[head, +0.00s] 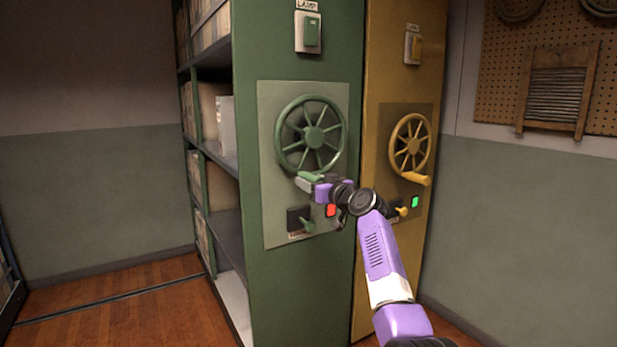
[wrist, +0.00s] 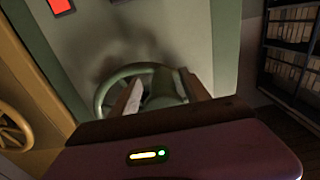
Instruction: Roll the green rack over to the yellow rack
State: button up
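The green rack (head: 300,250) stands left of the yellow rack (head: 380,80), close beside it; whether they touch is unclear. On its end panel is a green spoked handwheel (head: 312,136), with its crank handle (head: 308,177) at the bottom. My gripper (head: 312,182) is at that handle. In the wrist view its two fingers (wrist: 162,95) lie on either side of the thick green handle (wrist: 160,87) and seem closed on it. The handwheel rim (wrist: 105,88) shows behind. The yellow rack has a similar yellow handwheel (head: 410,142).
Below the green wheel are a small lever (head: 306,224) and a lit red light (head: 330,210). The yellow rack shows a lit green light (head: 415,202). A floor rail (head: 100,299) runs across the open wooden floor at left. A pegboard (head: 545,60) hangs at right.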

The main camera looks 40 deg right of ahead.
jog(key=shift+o, duration=0.6)
jog(key=shift+d, duration=0.1)
jog(key=shift+s+r, duration=0.1)
jog(key=shift+s, duration=0.3)
jog(key=p+v, duration=0.4)
jog(key=v, duration=0.5)
jog(key=shift+s, duration=0.2)
dwell(0.5)
